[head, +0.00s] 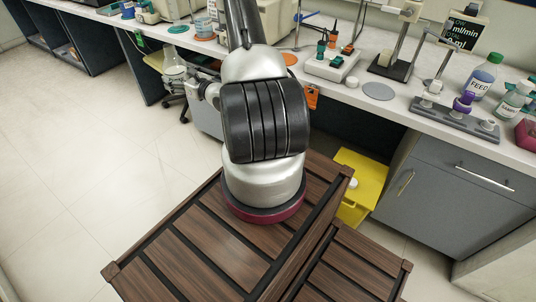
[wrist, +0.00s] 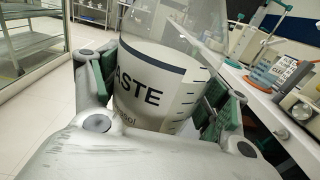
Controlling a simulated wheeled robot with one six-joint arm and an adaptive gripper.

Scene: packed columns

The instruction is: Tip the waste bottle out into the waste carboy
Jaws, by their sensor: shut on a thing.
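The waste bottle (wrist: 150,85) fills the middle of the wrist view. It is a clear vessel with a white, dark-edged label reading "ASTE" and volume marks at the right. My gripper (wrist: 165,92) is shut on it, with green-padded fingers on both sides. In the head view the bottle (head: 174,66) is small, clear and partly hidden beyond my arm, beside my gripper (head: 190,84). Its contents and exact tilt are hard to tell. I cannot clearly identify the waste carboy. A yellow container (head: 371,172) with a small white round thing stands on the floor below the bench.
The bench (head: 400,104) runs along the back, with a FEED bottle (head: 482,78), a rack (head: 455,120) and a stirrer (head: 331,64). A grey cabinet (head: 445,190) stands below, right of the yellow container. The floor (head: 80,170) at the left is clear.

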